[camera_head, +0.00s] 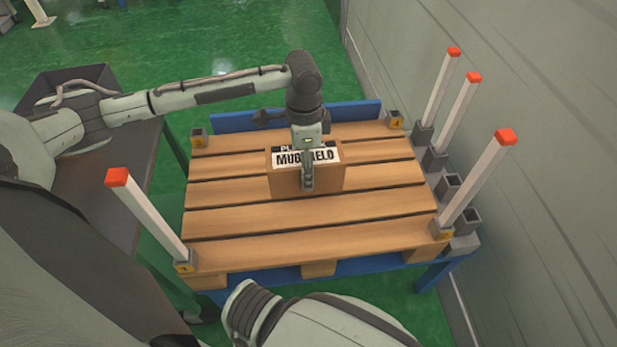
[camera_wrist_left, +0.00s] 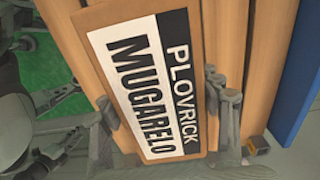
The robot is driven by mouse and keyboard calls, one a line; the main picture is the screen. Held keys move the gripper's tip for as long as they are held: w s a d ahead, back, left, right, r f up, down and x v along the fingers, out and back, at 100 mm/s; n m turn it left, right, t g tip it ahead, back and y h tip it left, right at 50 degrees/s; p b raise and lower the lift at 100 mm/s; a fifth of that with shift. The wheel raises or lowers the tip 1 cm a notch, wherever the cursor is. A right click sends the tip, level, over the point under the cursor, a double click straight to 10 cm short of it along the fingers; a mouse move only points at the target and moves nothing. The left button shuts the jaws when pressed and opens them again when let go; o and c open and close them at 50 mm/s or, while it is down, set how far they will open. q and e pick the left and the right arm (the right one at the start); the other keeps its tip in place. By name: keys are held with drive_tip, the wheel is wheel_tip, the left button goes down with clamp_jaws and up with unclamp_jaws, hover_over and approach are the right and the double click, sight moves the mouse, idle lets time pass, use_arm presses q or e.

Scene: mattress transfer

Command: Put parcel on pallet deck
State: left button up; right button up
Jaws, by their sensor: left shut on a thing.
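The parcel (camera_head: 330,180) is a brown box with a black-and-white label reading PLOVRICK MUGARELO. It is over the middle of the pallet deck (camera_head: 310,213), which is made of wooden slats. I cannot tell whether its underside touches the slats. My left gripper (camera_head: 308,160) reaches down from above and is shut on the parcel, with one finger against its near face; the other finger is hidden. In the left wrist view the label of the parcel (camera_wrist_left: 160,85) faces the camera, with fingers at two opposite sides. My right gripper is not in view.
White posts with red tops stand at the deck's front left corner (camera_head: 150,215) and front right corner (camera_head: 478,180). Two more posts (camera_head: 437,95) stand beyond the right edge near grey sockets. A blue frame (camera_head: 385,272) carries the pallet. A grey wall runs along the right. Slats around the parcel are clear.

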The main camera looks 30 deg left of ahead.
use_arm(q)
drive_tip(key=shift+w+d+f, duration=0.3)
drive_tip(key=shift+d, duration=0.05)
wheel_tip(320, 180, down, 3)
drive_tip(key=shift+f, duration=0.4)
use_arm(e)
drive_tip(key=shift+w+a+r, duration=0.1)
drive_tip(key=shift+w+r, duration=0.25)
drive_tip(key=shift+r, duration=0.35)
use_arm(q)
drive_tip(key=shift+f, duration=0.1)
drive_tip(key=o, duration=1.2)
drive_tip(key=shift+s, duration=0.1)
drive_tip(key=o, duration=0.4)
drive_tip(key=shift+c, duration=0.2)
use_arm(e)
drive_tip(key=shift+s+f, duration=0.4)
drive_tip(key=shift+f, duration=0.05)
